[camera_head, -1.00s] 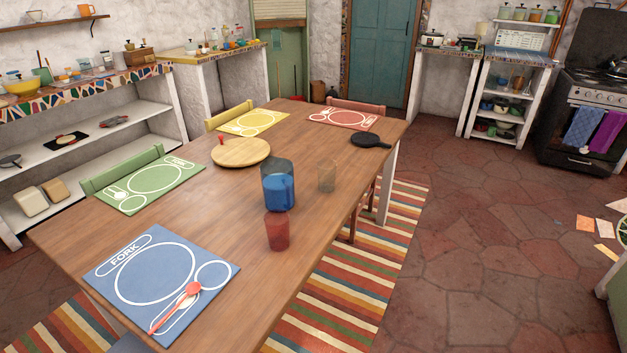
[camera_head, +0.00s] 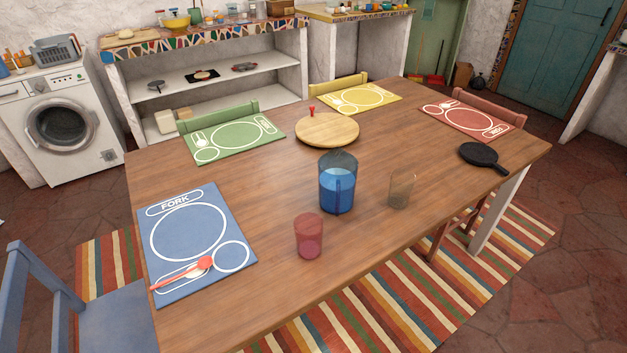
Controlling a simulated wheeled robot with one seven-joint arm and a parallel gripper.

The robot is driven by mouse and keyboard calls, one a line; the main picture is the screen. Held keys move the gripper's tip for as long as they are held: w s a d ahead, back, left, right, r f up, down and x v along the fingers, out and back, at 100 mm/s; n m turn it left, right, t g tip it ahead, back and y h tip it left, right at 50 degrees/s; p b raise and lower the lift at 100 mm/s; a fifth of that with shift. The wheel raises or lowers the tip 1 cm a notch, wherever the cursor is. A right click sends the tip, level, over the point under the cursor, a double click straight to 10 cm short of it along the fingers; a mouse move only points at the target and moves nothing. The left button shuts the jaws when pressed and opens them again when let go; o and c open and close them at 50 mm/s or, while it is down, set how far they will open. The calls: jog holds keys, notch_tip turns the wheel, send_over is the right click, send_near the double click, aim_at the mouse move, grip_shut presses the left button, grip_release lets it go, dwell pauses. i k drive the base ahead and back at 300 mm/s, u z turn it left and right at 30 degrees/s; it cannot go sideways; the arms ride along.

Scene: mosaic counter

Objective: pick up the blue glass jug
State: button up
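The blue glass jug (camera_head: 337,186) stands upright near the middle of the wooden table (camera_head: 265,182). Its lower part is deep blue and its upper part is darker and see-through. A vertical strip that looks like its handle faces me. A red glass (camera_head: 309,236) stands in front of it to the left, apart from it. A clear brownish glass (camera_head: 401,189) stands to its right, also apart. My gripper is not in view.
A round wooden board (camera_head: 327,130) lies behind the jug and a black pan (camera_head: 482,157) lies to the right. Blue (camera_head: 190,241), green, yellow and red placemats lie along the edges. A blue chair (camera_head: 100,306) stands at the front left. Striped rug surrounds the table's right and front.

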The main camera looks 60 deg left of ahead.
aim_at(338, 169)
jog(key=u, duration=0.7)
jog(key=i, duration=1.05)
jog(key=u, duration=0.7)
